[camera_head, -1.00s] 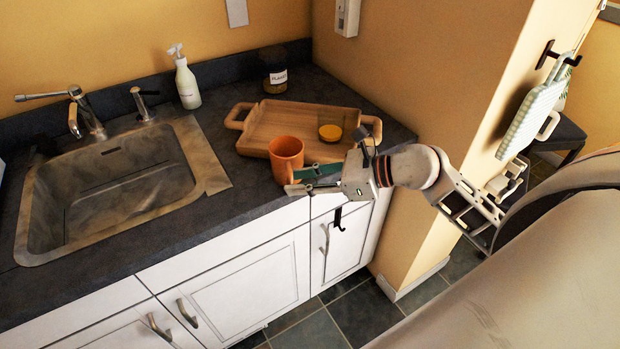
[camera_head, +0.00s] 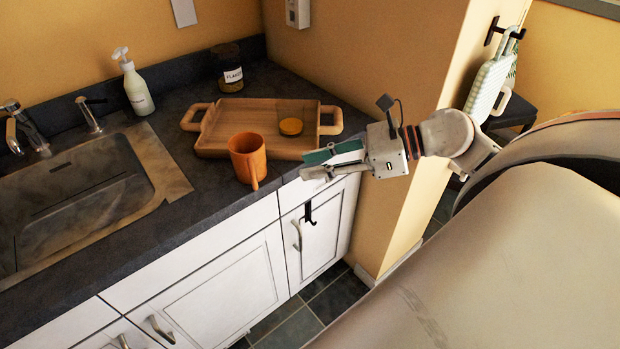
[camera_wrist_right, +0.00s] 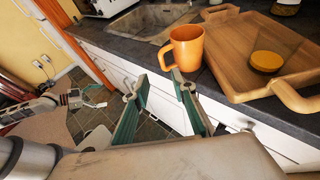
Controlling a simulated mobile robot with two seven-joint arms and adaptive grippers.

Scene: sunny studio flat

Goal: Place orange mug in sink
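The orange mug (camera_head: 246,158) stands upright on the dark counter, against or very near the front left edge of the wooden tray; I cannot tell if they touch. Its handle faces the counter's front edge. The sink (camera_head: 160,168) is set in the counter to the left. My right gripper (camera_head: 304,166) is open and empty, right of the mug and apart from it. In the right wrist view the mug (camera_wrist_right: 187,48) is beyond the spread green fingers (camera_wrist_right: 162,78). My left gripper (camera_wrist_right: 80,97) shows small at the left of that view; its finger state is unclear.
The wooden tray (camera_head: 215,140) holds a yellow-topped round item (camera_head: 291,127). A soap bottle (camera_head: 137,90) and a labelled jar (camera_head: 230,70) stand at the back. The faucet (camera_head: 28,130) is behind the sink. Counter between mug and sink is clear.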

